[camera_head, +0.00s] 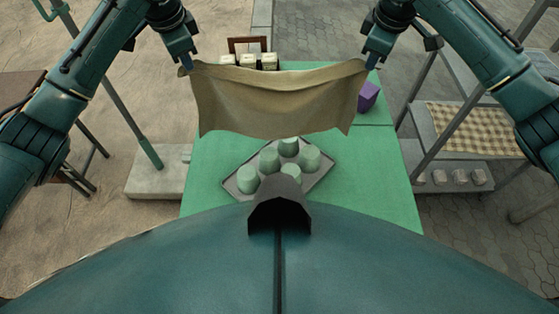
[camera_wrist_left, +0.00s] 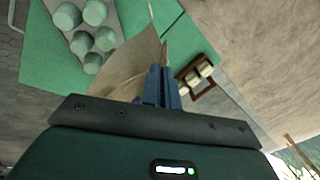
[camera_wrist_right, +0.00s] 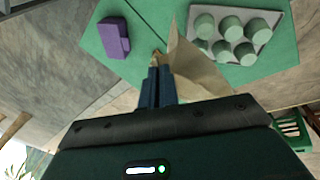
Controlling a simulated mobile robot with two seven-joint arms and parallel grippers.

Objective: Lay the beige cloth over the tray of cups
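The beige cloth (camera_head: 275,100) hangs stretched between my two grippers, above the green table and beyond the tray. My left gripper (camera_head: 187,68) is shut on the cloth's left upper corner; the cloth also shows in the left wrist view (camera_wrist_left: 138,65). My right gripper (camera_head: 367,64) is shut on the right upper corner, and the cloth shows in the right wrist view (camera_wrist_right: 190,68). The grey tray (camera_head: 318,184) with several pale green upside-down cups (camera_head: 269,160) lies on the table, nearer to me than the cloth. My body hides the tray's near part.
The green table (camera_head: 385,170) carries a purple block (camera_head: 369,97) at the right, beyond the cloth's edge. A brown rack with pale blocks (camera_head: 248,60) stands at the table's far side. A side stand with a checkered cloth (camera_head: 465,130) is at the right.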

